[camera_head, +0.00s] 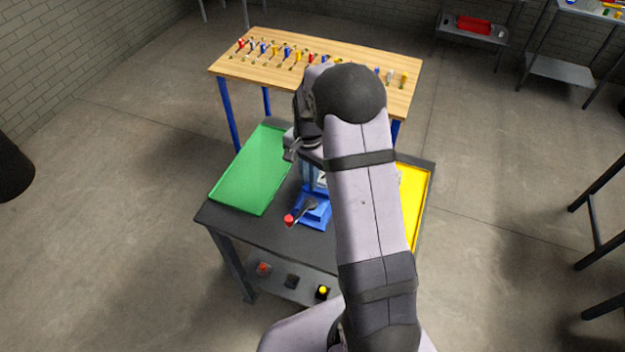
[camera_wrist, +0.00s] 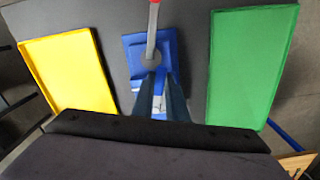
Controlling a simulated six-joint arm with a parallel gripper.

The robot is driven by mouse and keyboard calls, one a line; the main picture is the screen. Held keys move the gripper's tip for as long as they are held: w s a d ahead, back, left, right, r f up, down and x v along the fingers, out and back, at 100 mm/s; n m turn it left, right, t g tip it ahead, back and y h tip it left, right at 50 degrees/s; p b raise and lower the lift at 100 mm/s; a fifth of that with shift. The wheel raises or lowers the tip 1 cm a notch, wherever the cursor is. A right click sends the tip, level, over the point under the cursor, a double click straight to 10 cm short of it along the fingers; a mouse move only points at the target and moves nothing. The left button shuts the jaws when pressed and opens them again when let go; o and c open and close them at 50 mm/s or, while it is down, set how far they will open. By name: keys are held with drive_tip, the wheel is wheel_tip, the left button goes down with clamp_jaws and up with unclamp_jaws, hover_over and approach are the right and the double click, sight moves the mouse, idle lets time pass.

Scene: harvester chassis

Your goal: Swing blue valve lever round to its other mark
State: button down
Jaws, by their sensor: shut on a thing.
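The blue valve (camera_head: 316,214) has a square blue base on the dark table, also in the wrist view (camera_wrist: 133,50). Its grey lever (camera_wrist: 152,33) runs from a round hub (camera_wrist: 151,57) to a red tip (camera_head: 289,220). In the head view the lever points to the lower left; in the wrist view it points straight up. My gripper (camera_wrist: 158,78) is over the valve, its fingers close to the hub. It is shut on part of the valve; a pale piece shows between the fingers. The exact contact is hidden. I cannot make out the marks.
A green tray (camera_head: 226,199) lies left of the valve and a yellow tray (camera_head: 425,215) right of it in the head view. A wooden table (camera_head: 228,67) with several coloured pieces stands behind. Several small items sit on the lower shelf (camera_head: 290,292).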

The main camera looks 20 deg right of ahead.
drive_tip(key=w+m, duration=0.2)
drive_tip(key=m, duration=0.1)
drive_tip(key=shift+a+m, duration=0.3)
drive_tip(key=shift+w+d+m+b, duration=0.25)
drive_tip(key=shift+w+m, duration=0.65)
drive_tip(key=shift+m, duration=0.95)
drive_tip(key=shift+w+d+m+b, duration=0.1)
drive_tip(key=shift+w+d+m, duration=0.2)
drive_tip(key=shift+w+m, duration=1.1)
drive_tip(key=shift+w+d+m+b, duration=0.15)
drive_tip(key=shift+w+d+m, duration=0.2)
drive_tip(key=shift+m, duration=2)
drive_tip(key=c, duration=1.7)
unclamp_jaws()
drive_tip(key=shift+c, duration=0.2)
drive_tip(key=shift+r, duration=0.15)
wheel_tip(320, 180, up, 7)
drive_tip(key=b, duration=0.2)
